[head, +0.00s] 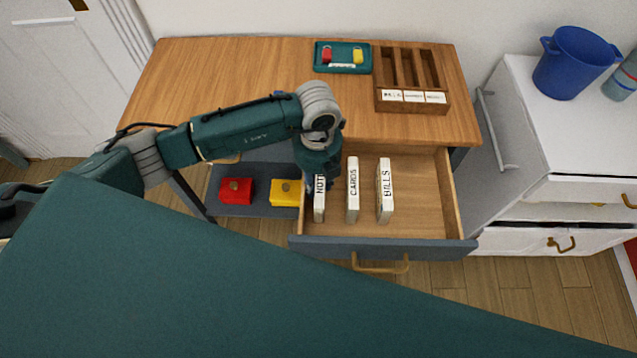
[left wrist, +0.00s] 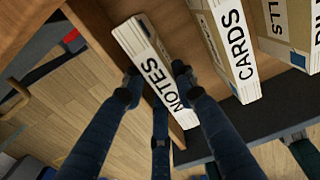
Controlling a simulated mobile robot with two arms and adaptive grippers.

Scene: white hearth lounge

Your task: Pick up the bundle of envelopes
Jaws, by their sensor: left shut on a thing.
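Three upright bundles with white labelled edges stand in the open drawer (head: 425,205). They are the NOTES bundle (head: 319,210), the CARDS bundle (head: 352,190) and the BILLS bundle (head: 385,190). My left gripper (head: 320,182) reaches down into the drawer's left side and is shut on the NOTES bundle, partly hiding it. In the left wrist view the NOTES bundle (left wrist: 146,50) lies between the two fingers (left wrist: 156,76), one on each side. The CARDS bundle (left wrist: 230,50) and part of the BILLS bundle (left wrist: 285,30) show beside it. My right gripper is not in view.
A wooden sorter (head: 412,105) with labelled slots and a teal tray (head: 342,69) stand on the desk (head: 220,75). A red box (head: 236,191) and a yellow box (head: 286,193) sit on a low shelf left of the drawer. A white cabinet (head: 520,110) stands at right.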

